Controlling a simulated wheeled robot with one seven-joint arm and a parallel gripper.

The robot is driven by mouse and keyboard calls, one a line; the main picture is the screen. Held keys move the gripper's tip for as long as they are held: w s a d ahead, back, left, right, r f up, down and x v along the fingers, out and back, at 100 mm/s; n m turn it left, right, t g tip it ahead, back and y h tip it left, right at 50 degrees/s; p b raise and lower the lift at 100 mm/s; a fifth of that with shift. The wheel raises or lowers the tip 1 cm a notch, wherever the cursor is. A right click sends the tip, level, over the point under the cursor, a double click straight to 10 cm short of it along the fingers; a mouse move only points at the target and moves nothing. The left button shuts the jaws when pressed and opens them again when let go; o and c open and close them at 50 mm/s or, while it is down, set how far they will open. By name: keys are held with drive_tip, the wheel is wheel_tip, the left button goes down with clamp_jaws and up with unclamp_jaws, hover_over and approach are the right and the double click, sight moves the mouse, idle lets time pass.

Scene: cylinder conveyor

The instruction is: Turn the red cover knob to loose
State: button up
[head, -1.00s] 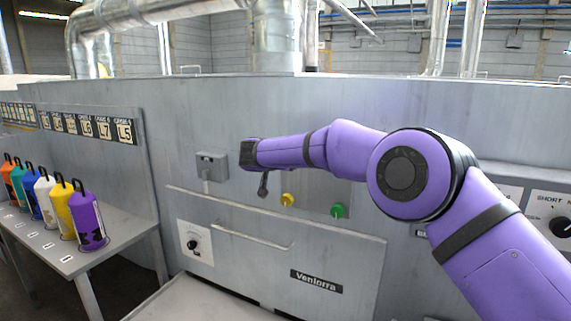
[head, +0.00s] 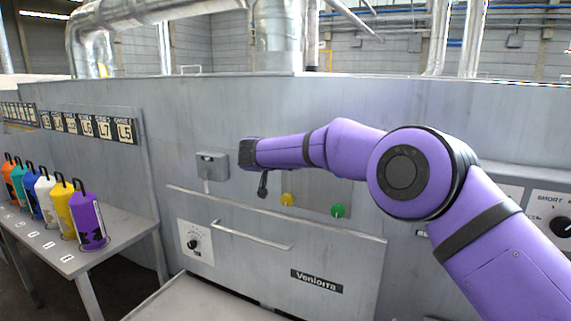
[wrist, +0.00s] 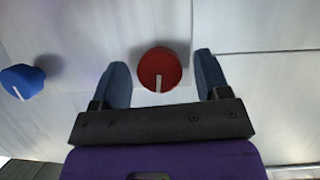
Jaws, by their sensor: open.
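The red knob (wrist: 159,69) is on the pale metal panel in the wrist view, with a white pointer line directed toward the bottom of the picture. My gripper (wrist: 162,80) is open, with one blue-grey finger on each side of the red knob and a visible gap on both sides. In the head view my gripper (head: 262,186) is seen from the side near the machine front. The red knob is hidden behind my arm in the head view.
A blue knob (wrist: 22,81) sits left of the fingers. The head view shows a yellow knob (head: 287,200), a green knob (head: 338,210), a grey box (head: 212,166), and a door handle (head: 252,235). Several coloured cylinders stand on a side table (head: 118,242).

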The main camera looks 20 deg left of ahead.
drive_tip(key=v, duration=1)
drive_tip(key=shift+s+r, duration=0.15)
drive_tip(key=shift+s, duration=0.05)
drive_tip(key=w+d+r+n+t+y, duration=0.1)
drive_tip(key=w+d+r+y, duration=0.15)
drive_tip(key=d+r, duration=0.5)
drive_tip(key=w+d+r+n+t+y, duration=0.1)
drive_tip(key=d+r+t+y, duration=0.3)
drive_tip(key=r, duration=0.6)
drive_tip(key=s+d+r+n+g+y, duration=0.1)
drive_tip(key=s+d+r+n+g, duration=0.15)
drive_tip(key=d, duration=0.55)
drive_tip(key=s+d+r+n+g+y, duration=0.1)
drive_tip(key=s+d+r+g+y, duration=0.2)
drive_tip(key=d, duration=0.5)
drive_tip(key=s+d+f+g+h, duration=0.2)
drive_tip(key=s+d+f, duration=0.2)
drive_tip(key=s+d, duration=0.5)
drive_tip(key=s+d+f+g+h, duration=0.1)
drive_tip(key=s+d+f+h, duration=0.2)
drive_tip(key=s+d, duration=0.65)
drive_tip(key=s+d+f+m+g+h, duration=0.4)
drive_tip(key=s+d+f, duration=0.8)
drive_tip(key=s+d, duration=0.4)
drive_tip(key=shift+s+d+m+g, duration=0.2)
drive_tip(key=shift+d+m+g, duration=0.25)
drive_tip(key=shift+d+m, duration=0.1)
